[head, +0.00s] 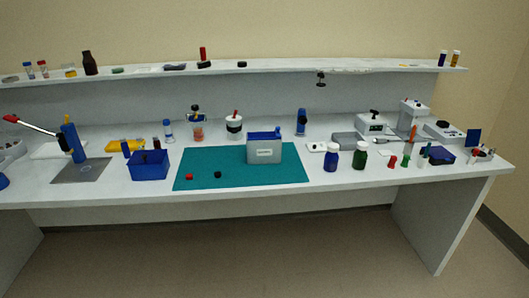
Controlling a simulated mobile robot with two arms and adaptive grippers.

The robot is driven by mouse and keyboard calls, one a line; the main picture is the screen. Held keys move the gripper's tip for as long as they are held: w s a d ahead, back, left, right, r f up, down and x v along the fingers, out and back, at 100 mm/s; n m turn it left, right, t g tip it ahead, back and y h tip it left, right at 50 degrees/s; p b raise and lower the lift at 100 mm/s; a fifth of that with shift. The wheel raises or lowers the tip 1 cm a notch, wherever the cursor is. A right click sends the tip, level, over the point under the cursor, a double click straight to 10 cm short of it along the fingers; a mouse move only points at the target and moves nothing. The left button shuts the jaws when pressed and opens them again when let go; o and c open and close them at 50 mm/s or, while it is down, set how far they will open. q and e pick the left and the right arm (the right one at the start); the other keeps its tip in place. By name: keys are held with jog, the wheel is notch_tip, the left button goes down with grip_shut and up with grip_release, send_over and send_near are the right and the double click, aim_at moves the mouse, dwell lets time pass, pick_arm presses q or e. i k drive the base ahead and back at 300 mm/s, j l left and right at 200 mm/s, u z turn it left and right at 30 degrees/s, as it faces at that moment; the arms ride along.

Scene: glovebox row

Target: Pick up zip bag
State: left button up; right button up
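I cannot make out a zip bag for certain in the head view. A small pale flat item (383,153) lies on the bench right of center, too small to identify. Neither of my grippers is in view.
A long white bench carries a teal mat (215,172) with a grey-and-blue box (264,151). A blue bin (148,168), a blue lever press (72,142), a blue bottle (331,160) and a green bottle (360,158) stand nearby. A shelf (280,68) runs behind. The front floor is clear.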

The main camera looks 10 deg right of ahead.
aim_at(262, 147)
jog(key=i+l, duration=0.2)
jog(key=i, duration=0.35)
jog(key=i+l, duration=0.15)
jog(key=i, duration=0.4)
jog(key=i+l, duration=0.2)
jog(key=i, duration=0.35)
jog(key=k+l+u, duration=0.1)
jog(key=l+u, duration=0.15)
jog(key=l, duration=0.25)
